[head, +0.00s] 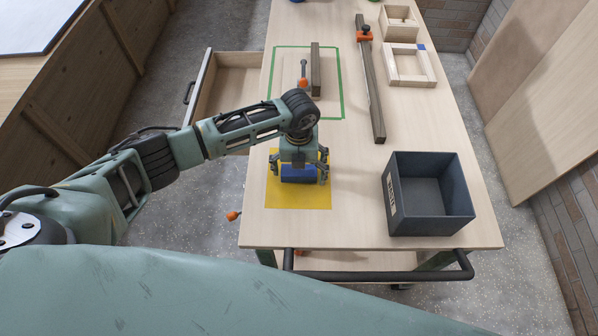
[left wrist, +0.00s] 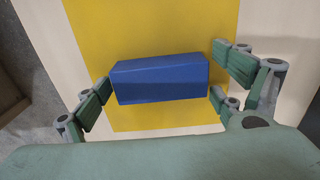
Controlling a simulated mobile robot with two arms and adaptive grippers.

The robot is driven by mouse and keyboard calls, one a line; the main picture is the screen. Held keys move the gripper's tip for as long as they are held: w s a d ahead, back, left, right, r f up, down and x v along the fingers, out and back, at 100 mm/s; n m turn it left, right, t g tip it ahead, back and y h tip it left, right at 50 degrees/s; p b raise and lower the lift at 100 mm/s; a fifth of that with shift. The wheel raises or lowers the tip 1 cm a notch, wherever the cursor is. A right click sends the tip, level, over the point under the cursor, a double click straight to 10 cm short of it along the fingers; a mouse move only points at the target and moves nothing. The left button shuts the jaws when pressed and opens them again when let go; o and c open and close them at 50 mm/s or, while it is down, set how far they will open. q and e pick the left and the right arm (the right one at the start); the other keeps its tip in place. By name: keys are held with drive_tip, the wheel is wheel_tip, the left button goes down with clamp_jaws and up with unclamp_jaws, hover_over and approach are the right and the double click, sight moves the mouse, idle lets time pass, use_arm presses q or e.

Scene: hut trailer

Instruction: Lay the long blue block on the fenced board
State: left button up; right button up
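The long blue block (head: 298,174) lies on a yellow square on the bench, and it also shows in the left wrist view (left wrist: 160,79). My left gripper (head: 298,170) is over it, pointing down. Its fingers are spread open at the block's two ends, one on the left and two on the right in the left wrist view (left wrist: 160,85). They are close to the ends; firm contact is not visible. A pale wooden board with raised rails (head: 430,66) and a blue corner patch, seemingly the fenced board, lies at the far right. My right gripper is out of view.
A dark open box (head: 431,226) stands right of the yellow square (head: 298,200). A green outline (head: 338,90) surrounds a short beam (head: 315,70). An open drawer (head: 228,90) juts out left.

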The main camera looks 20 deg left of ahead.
sight(298, 173)
use_arm(q)
drive_tip(key=c, duration=0.4)
drive_tip(key=shift+c, duration=0.7)
drive_tip(key=c, duration=0.4)
drive_tip(key=shift+o, duration=0.2)
drive_tip(key=shift+r, duration=0.4)
drive_tip(key=r+b, duration=0.2)
drive_tip(key=r, duration=0.1)
drive_tip(key=shift+s+r, duration=0.3)
drive_tip(key=shift+s, duration=0.1)
drive_tip(key=s+r+b, duration=0.2)
drive_tip(key=s+r, duration=0.5)
drive_tip(key=s, duration=0.4)
drive_tip(key=s+a+r+n, duration=0.1)
drive_tip(key=r+n, duration=0.3)
drive_tip(key=n, duration=1.2)
drive_tip(key=s+a+r+n, duration=0.1)
drive_tip(key=a+r+n, duration=0.2)
drive_tip(key=n, duration=1.3)
wheel_tip(298, 173, up, 2)
drive_tip(key=shift+a+r+n, duration=0.1)
drive_tip(key=shift+a+n, duration=0.1)
drive_tip(key=shift+n, duration=0.2)
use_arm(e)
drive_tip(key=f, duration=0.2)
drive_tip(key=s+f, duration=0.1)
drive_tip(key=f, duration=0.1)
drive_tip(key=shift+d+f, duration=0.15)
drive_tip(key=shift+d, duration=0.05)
